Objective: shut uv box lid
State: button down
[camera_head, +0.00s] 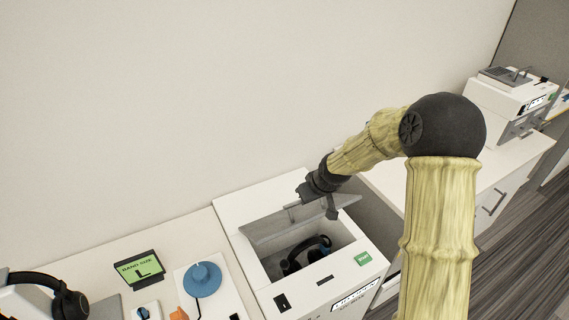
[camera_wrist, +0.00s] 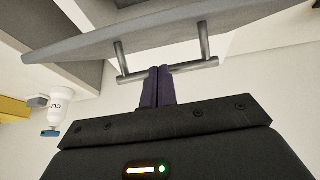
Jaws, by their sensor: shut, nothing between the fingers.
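The UV box (camera_head: 350,272) is a white box on the counter with an open top. Its grey lid (camera_head: 270,232) is tilted up, partly open; it fills the top of the wrist view (camera_wrist: 190,28). The lid's metal bar handle (camera_wrist: 205,66) stands on two posts. My gripper (camera_wrist: 160,72) is shut and empty, fingertips at the middle of the handle bar between the posts; whether they touch it I cannot tell. In the head view my gripper (camera_head: 310,196) is above the lid, its fingertips hard to make out. A dark headset (camera_head: 305,254) lies inside the box.
Left of the box are a blue round item (camera_head: 202,279), a green-labelled sign (camera_head: 140,267) and another headset (camera_head: 62,295). A white machine (camera_head: 510,98) stands on the right counter. A white bottle (camera_wrist: 60,105) shows in the wrist view. The wall is close behind the box.

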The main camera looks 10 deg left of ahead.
jog(key=shift+s+d+f, duration=0.5)
jog(key=shift+s+f, duration=0.05)
jog(key=shift+f, duration=0.1)
jog(key=shift+w+r, duration=0.1)
jog(key=shift+w+a+r+p, duration=0.15)
jog(key=shift+w+r+p, duration=0.15)
jog(key=shift+r, duration=0.2)
jog(key=s+f+v, duration=0.1)
jog(key=s+v, duration=0.1)
jog(key=v, duration=0.9)
jog(key=shift+d, duration=0.4)
jog(key=shift+w, duration=0.1)
jog(key=s+d+m+g+h, duration=0.1)
jog(key=s+d+m, duration=0.2)
jog(key=s+d, duration=0.2)
jog(key=s+d+f+m+h, duration=0.1)
jog(key=s+d, duration=0.4)
jog(key=s, duration=0.7)
jog(key=m+h, duration=0.1)
jog(key=m, duration=0.1)
jog(key=shift+s+m+g, duration=0.15)
jog(key=shift+m+g, duration=0.25)
jog(key=shift+f, duration=0.1)
